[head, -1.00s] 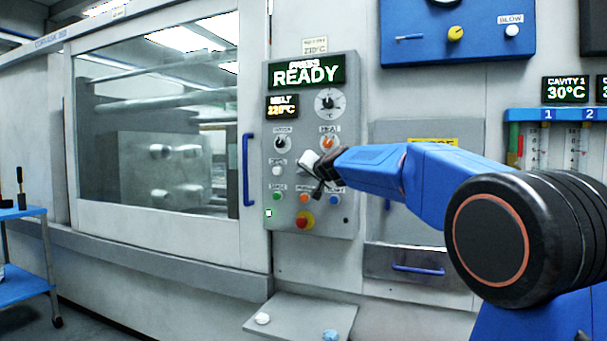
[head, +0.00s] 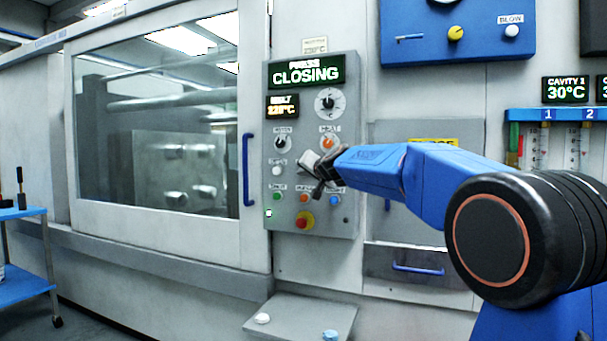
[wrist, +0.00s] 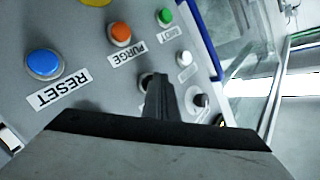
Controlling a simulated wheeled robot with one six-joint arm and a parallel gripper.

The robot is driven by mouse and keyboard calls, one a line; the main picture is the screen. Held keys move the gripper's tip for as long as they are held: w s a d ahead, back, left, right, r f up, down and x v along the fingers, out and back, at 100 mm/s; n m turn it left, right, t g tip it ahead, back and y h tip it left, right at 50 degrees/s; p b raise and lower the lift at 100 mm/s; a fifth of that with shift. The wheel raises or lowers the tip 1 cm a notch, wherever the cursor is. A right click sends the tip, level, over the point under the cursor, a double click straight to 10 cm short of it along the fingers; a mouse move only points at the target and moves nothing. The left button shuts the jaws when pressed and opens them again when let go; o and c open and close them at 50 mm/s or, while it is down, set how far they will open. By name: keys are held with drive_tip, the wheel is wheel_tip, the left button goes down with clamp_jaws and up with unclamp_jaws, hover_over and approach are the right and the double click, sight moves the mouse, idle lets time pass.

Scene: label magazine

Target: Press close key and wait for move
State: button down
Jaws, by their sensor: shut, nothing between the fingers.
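The control panel (head: 350,215) of the press carries a green display (head: 307,72) reading "PRESS CLOSING". My gripper (head: 318,185) is shut and empty, with its tip at the middle of the panel. In the wrist view the fingers (wrist: 162,85) meet the panel beside or over a key that they mostly cover; its label is not readable. I cannot tell contact for sure. A white key (wrist: 183,58) shows beside the fingers, its label too small to read. The orange PURGE key (wrist: 119,34) and the blue RESET key (wrist: 44,64) are uncovered.
A red stop button (head: 305,220) sits low on the panel. Behind the window, the mould block (head: 150,175) is visible. The press door has a blue handle (head: 248,170). A grey shelf (head: 290,315) juts out below. A blue cart (head: 25,290) stands at left.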

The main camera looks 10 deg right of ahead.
drive_tip(key=shift+s+a, duration=0.35)
drive_tip(key=shift+s, duration=0.15)
drive_tip(key=s+a, duration=0.1)
drive_tip(key=s, duration=0.1)
drive_tip(key=s+a, duration=0.2)
idle(0.5)
idle(0.5)
drive_tip(key=s+d+f+n+g+h, duration=0.1)
drive_tip(key=s+d+f+n+g, duration=0.1)
drive_tip(key=s+f, duration=1.1)
drive_tip(key=s+d+f+n+g, duration=0.1)
drive_tip(key=s+f+g, duration=0.4)
drive_tip(key=s+f, duration=0.9)
drive_tip(key=s+d+f+n+g+h, duration=0.1)
drive_tip(key=s+d+f+g, duration=0.3)
drive_tip(key=s+f, duration=0.9)
drive_tip(key=s+n, duration=0.1)
drive_tip(key=s, duration=1.3)
drive_tip(key=shift+s+f+n+h, duration=0.15)
drive_tip(key=shift+f+n+h, duration=0.15)
drive_tip(key=shift+f, duration=0.05)
